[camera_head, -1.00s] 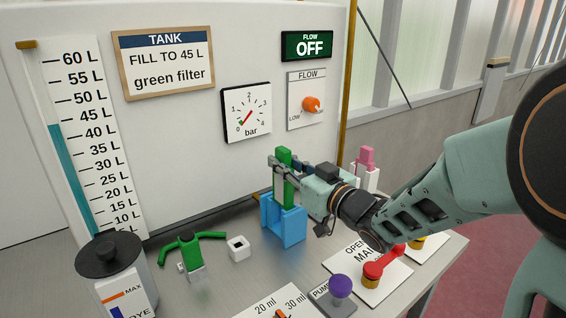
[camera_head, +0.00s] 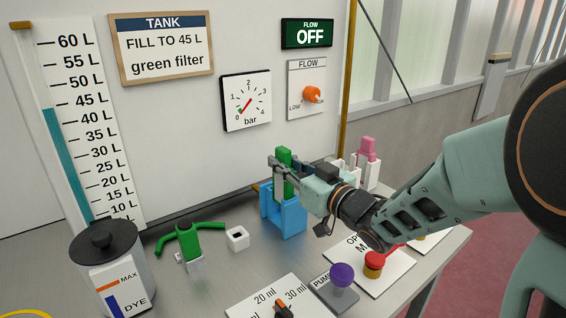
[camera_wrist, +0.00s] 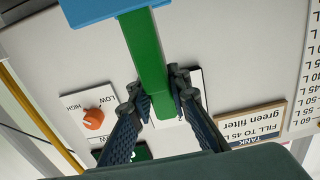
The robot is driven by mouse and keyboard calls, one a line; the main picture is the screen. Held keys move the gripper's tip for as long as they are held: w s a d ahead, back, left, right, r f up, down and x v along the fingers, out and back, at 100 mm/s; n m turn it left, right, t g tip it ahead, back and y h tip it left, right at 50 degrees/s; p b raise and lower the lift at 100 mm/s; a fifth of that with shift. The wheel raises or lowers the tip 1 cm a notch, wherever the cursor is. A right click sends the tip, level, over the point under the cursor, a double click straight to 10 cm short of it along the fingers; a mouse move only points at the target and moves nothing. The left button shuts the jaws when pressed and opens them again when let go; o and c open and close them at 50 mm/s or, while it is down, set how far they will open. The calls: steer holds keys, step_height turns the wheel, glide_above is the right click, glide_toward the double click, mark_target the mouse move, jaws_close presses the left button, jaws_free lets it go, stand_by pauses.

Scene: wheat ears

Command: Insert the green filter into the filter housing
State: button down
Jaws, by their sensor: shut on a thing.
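The green filter (camera_head: 285,159) is an upright green bar. My gripper (camera_head: 284,169) is shut on its upper part. The blue filter housing (camera_head: 292,222) stands on the table directly below, its side walls on either side of the filter's lower part. In the wrist view, the filter (camera_wrist: 145,50) runs from between my gripper's fingers (camera_wrist: 163,100) to the blue housing (camera_wrist: 100,8), which hides its far end. How deep the filter sits in the housing cannot be told.
A green-armed fitting (camera_head: 188,241) and small white block (camera_head: 237,238) lie left of the housing. A dye container (camera_head: 110,265) stands at front left. A pink filter in a white holder (camera_head: 367,152) is behind my wrist. Purple pump knob (camera_head: 341,275) and red valve (camera_head: 375,261) are in front.

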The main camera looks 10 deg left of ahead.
mark_target(283, 182)
steer(key=shift+f+b, duration=2.2)
steer(key=shift+f, duration=0.4)
steer(key=c, duration=1.7)
jaws_free()
steer(key=shift+r, duration=0.1)
steer(key=shift+c, duration=0.2)
